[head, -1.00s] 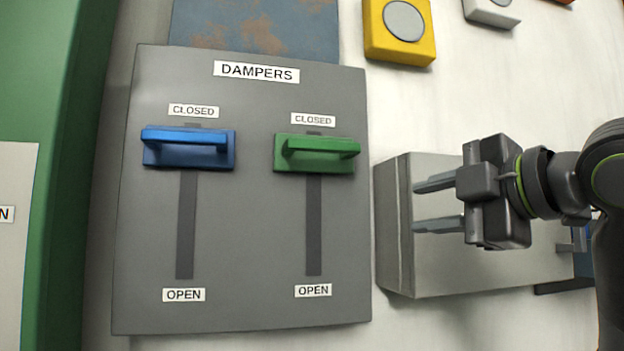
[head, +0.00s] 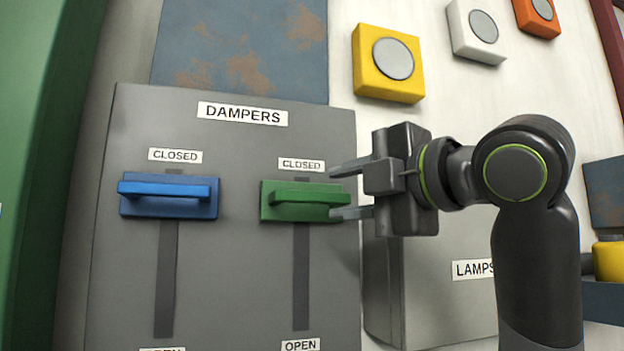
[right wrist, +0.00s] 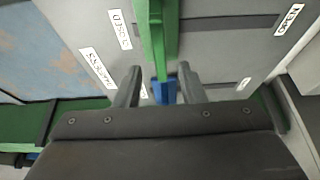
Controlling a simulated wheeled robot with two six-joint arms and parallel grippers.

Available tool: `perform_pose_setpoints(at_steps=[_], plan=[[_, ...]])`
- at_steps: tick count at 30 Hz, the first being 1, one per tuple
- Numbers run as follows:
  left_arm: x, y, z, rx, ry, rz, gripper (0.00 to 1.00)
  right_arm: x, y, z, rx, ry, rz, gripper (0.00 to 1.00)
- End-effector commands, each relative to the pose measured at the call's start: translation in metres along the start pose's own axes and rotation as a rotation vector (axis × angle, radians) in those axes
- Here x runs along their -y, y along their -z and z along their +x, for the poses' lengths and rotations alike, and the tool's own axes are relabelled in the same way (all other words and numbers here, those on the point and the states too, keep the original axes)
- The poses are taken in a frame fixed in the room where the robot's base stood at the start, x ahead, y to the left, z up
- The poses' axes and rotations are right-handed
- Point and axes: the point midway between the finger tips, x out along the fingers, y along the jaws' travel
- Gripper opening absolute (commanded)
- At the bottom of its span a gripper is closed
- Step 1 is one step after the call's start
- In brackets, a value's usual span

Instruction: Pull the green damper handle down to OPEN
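The green damper handle (head: 305,197) is at the top of its slot, just under the CLOSED label, on the grey DAMPERS panel (head: 230,290). My right gripper (head: 343,192) is open at the handle's right end, one finger above bar height and one below. In the right wrist view the green handle (right wrist: 158,30) lies ahead of the gripper (right wrist: 158,78), lined up with the gap between the parted fingers. I cannot tell whether they touch it. The OPEN label (head: 300,345) sits at the slot's bottom. My left gripper is out of view.
A blue damper handle (head: 170,195) is at CLOSED to the left. A grey LAMPS box (head: 440,300) stands out beside the panel, below my right gripper. Yellow (head: 388,65), white (head: 477,30) and orange (head: 538,15) buttons are above. The green slot below the handle is clear.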

Motion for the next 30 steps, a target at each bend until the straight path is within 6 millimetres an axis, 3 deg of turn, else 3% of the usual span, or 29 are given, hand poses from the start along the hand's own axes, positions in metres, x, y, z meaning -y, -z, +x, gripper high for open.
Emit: perform_pose_setpoints(at_steps=[3, 9, 15, 23, 30], plan=[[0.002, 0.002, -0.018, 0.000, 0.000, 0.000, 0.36, -0.004, 0.001, 0.027, -0.003, 0.005, 0.004, 0.36], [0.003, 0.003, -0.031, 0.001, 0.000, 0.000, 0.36, -0.003, 0.000, 0.057, -0.001, 0.003, 0.002, 0.36], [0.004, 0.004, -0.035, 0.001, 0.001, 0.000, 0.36, 0.000, 0.000, 0.069, 0.001, 0.001, 0.000, 0.36], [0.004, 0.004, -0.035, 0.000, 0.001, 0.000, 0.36, 0.001, 0.000, 0.070, 0.001, 0.000, 0.000, 0.36], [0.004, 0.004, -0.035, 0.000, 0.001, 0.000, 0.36, 0.001, 0.000, 0.070, 0.001, 0.000, 0.000, 0.08]])
